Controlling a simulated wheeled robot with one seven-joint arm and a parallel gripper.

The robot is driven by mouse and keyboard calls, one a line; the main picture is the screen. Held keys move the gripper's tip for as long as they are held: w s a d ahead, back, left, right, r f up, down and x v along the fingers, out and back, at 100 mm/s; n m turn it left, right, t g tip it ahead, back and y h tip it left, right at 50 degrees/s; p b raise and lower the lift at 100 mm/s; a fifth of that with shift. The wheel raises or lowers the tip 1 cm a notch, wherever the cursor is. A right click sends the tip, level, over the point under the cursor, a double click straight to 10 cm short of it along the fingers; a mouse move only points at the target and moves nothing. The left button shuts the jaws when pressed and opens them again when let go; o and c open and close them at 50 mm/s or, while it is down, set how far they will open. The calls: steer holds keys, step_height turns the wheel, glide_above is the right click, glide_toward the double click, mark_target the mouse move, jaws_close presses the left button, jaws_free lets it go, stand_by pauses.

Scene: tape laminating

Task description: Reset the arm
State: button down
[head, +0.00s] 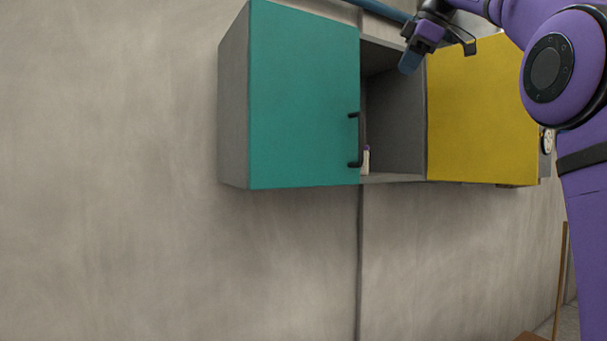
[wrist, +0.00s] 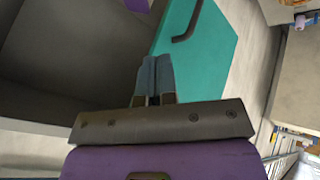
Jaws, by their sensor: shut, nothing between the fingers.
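My purple arm comes in from the right edge of the head view. My gripper (head: 408,62) is high up, in front of the upper part of the open middle compartment of the wall cabinet. In the wrist view my gripper (wrist: 154,76) shows its two blue-grey fingers pressed together with nothing between them. The teal door (head: 304,100) with its black handle is left of the gripper in the head view. It also shows in the wrist view (wrist: 208,58), beyond the fingers.
The cabinet's yellow door (head: 475,115) is right of the open compartment (head: 396,125), partly behind my arm. A small white bottle-like thing (head: 366,161) stands on the compartment floor beside the teal door. The wall below and left of the cabinet is clear.

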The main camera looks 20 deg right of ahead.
steer(key=s+a+f+m+h, duration=0.1)
steer(key=s+a+f+m, duration=0.35)
steer(key=f, duration=0.25)
steer(key=s+a+f+m+h, duration=0.1)
steer(key=s+a+f+m, duration=0.25)
steer(key=s+f, duration=0.35)
steer(key=s+a+f+m, duration=0.1)
steer(key=s+f+m, duration=0.1)
steer(key=s+f, duration=0.3)
steer(key=s+a+f+m, duration=0.1)
steer(key=s+f, duration=0.5)
steer(key=f, duration=0.8)
steer(key=s+a+f+m+g+h, duration=0.1)
steer(key=s+f+m, duration=0.1)
steer(key=s+f, duration=0.4)
step_height(320, 180, down, 3)
steer(key=shift+a+f+m, duration=0.15)
steer(key=shift+a+m, duration=0.15)
steer(key=shift+a, duration=0.1)
steer(key=shift+s, duration=0.1)
